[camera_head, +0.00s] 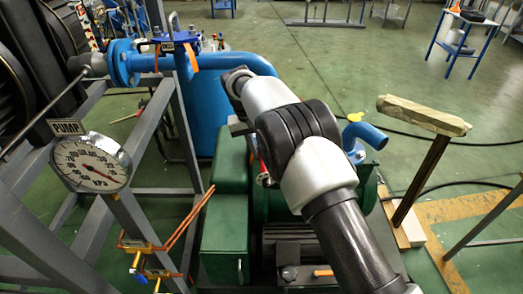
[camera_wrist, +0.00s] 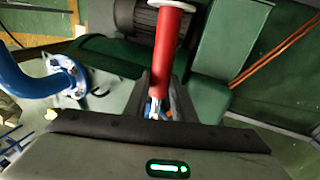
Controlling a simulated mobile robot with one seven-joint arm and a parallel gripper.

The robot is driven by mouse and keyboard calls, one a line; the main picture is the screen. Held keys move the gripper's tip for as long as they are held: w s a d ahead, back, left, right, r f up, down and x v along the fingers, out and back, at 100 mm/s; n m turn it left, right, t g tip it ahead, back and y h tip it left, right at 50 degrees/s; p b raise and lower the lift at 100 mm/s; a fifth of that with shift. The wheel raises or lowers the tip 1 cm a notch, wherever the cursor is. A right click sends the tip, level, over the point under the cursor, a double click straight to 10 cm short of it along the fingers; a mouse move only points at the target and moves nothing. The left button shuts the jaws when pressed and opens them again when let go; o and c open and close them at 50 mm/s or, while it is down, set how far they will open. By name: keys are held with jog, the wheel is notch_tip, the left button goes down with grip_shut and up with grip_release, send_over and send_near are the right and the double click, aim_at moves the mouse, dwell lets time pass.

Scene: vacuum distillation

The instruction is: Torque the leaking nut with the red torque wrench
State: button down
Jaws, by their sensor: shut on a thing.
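The red torque wrench (camera_wrist: 172,42) shows in the wrist view with its red handle pointing up and its metal shaft between the fingers. My gripper (camera_wrist: 160,100) is shut on it. In the head view my arm mostly covers the gripper, and only a small red part of the wrench (camera_head: 263,172) shows above the green pump housing. The head of the wrench is hidden. A blue pipe flange with bolts (camera_wrist: 68,77) lies left of the gripper in the wrist view, apart from it. I cannot tell which nut leaks.
A pump gauge (camera_head: 91,164) hangs on a grey frame at the left. A blue pipe (camera_head: 215,62) runs into a blue tank (camera_head: 207,112). Copper tubes (camera_head: 190,222) stand by the green box (camera_head: 226,238). A wooden-topped post (camera_head: 424,115) is at the right. Open floor lies behind.

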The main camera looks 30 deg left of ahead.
jog(key=shift+a+b+x, duration=0.15)
jog(key=shift+b+x, duration=0.25)
jog(key=shift+x, duration=0.45)
jog(key=shift+a+b+x, duration=0.2)
jog(key=shift+b+x, duration=0.15)
jog(key=shift+x, duration=0.5)
jog(key=shift+s+f+b, duration=0.15)
jog(key=shift+f+b, duration=0.75)
jog(key=shift+f, duration=0.95)
jog(key=shift+d, duration=0.1)
jog(key=shift+w+d+f+n+t+y, duration=0.15)
jog(key=shift+w+d+n+y, duration=0.3)
jog(key=shift+w+d+n, duration=1.45)
jog(key=shift+w+d+r+n+t+y, duration=0.15)
jog(key=shift+w+d+n+y, duration=0.55)
jog(key=shift+w+n, duration=2.2)
jog(key=shift+w+d+f+n+t+y, duration=0.2)
jog(key=shift+w+d+n, duration=1.35)
jog(key=shift+w, duration=1.75)
jog(key=shift+r, duration=0.1)
